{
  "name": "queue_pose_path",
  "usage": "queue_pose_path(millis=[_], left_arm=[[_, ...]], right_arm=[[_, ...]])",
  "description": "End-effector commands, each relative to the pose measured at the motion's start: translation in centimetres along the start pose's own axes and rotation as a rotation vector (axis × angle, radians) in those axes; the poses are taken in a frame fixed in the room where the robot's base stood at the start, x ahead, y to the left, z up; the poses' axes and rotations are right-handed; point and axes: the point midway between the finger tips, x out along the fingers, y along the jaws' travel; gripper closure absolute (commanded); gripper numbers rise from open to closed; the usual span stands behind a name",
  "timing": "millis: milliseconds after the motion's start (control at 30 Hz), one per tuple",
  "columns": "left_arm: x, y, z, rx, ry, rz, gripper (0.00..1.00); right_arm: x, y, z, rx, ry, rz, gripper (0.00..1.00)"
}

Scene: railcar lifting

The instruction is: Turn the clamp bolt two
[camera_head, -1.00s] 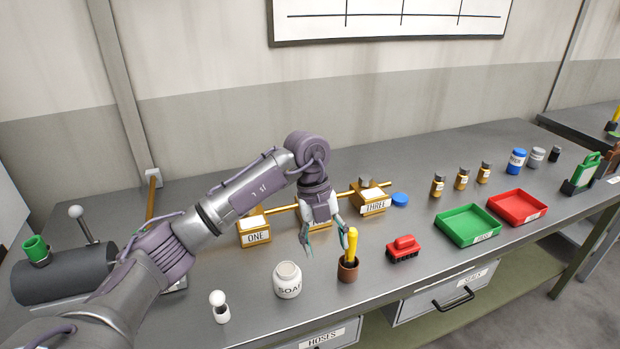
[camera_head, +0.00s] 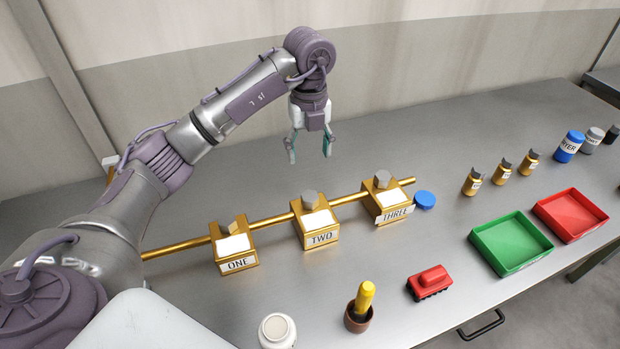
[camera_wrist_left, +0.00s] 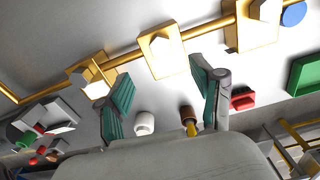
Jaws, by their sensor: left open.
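The brass clamp block labelled TWO (camera_head: 322,238) sits in the middle of a brass rod, with a grey hexagonal bolt (camera_head: 310,199) standing on its top. Block ONE (camera_head: 238,262) is to its left and block THREE (camera_head: 392,214) to its right, each with its own bolt head. My left gripper (camera_head: 309,152) is open and empty, raised above and behind block TWO, apart from the bolt. In the left wrist view its two teal-padded fingers (camera_wrist_left: 163,98) are spread, with block TWO (camera_wrist_left: 163,52) beyond the gap between them. My right gripper does not show.
In front stand a white jar (camera_head: 277,331), a cup with a yellow-handled tool (camera_head: 359,312) and a red toy railcar (camera_head: 430,283). A blue cap (camera_head: 425,199) lies by block THREE. Green (camera_head: 510,243) and red (camera_head: 571,214) trays and several bottles are at right.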

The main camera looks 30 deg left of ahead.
Motion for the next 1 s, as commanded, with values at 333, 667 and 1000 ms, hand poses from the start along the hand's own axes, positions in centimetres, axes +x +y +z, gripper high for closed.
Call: queue_pose_path(millis=[333, 667, 1000], left_arm=[[4.6, 0.1, -0.1, -0.001, 0.004, 0.005, 0.33], [11.2, 0.1, -0.1, 0.000, 0.002, 0.005, 0.33], [13.7, 0.1, 0.0, 0.000, -0.001, 0.001, 0.33]], right_arm=[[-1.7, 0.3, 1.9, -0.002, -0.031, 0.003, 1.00], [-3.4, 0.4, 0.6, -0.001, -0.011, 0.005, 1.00], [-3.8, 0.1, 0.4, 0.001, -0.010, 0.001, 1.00]])
